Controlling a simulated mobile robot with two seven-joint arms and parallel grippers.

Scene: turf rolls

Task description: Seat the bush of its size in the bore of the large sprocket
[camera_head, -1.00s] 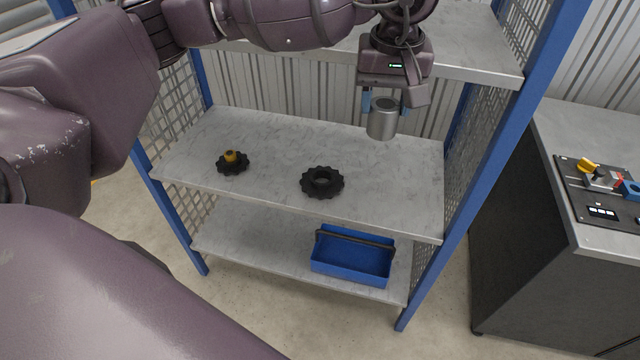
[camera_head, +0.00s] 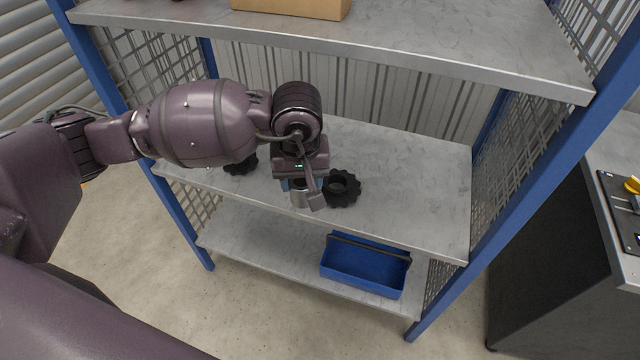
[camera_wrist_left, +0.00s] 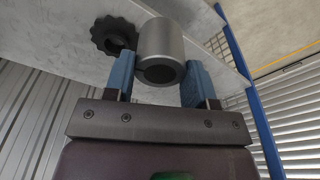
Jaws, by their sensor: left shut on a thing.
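My left gripper (camera_head: 302,190) is shut on a grey metal bush (camera_head: 299,199), held upright between its blue fingers. The bush also shows in the left wrist view (camera_wrist_left: 162,45), with its dark hollow end visible. In the head view the black toothed large sprocket (camera_head: 352,190) lies on the middle shelf, just right of the bush, partly covered by the gripper. Its bore looks empty. The large sprocket shows at upper left in the wrist view (camera_wrist_left: 113,36), apart from the bush. A smaller black sprocket (camera_head: 241,167) lies farther left, mostly hidden by my arm. My right gripper is not in view.
The middle shelf (camera_head: 410,190) is clear to the right of the large sprocket. The upper shelf (camera_head: 440,55) overhangs behind and bears a cardboard box (camera_head: 300,8). A blue tray (camera_head: 362,272) stands on the lower shelf. Blue posts (camera_head: 530,175) and mesh sides bound the rack.

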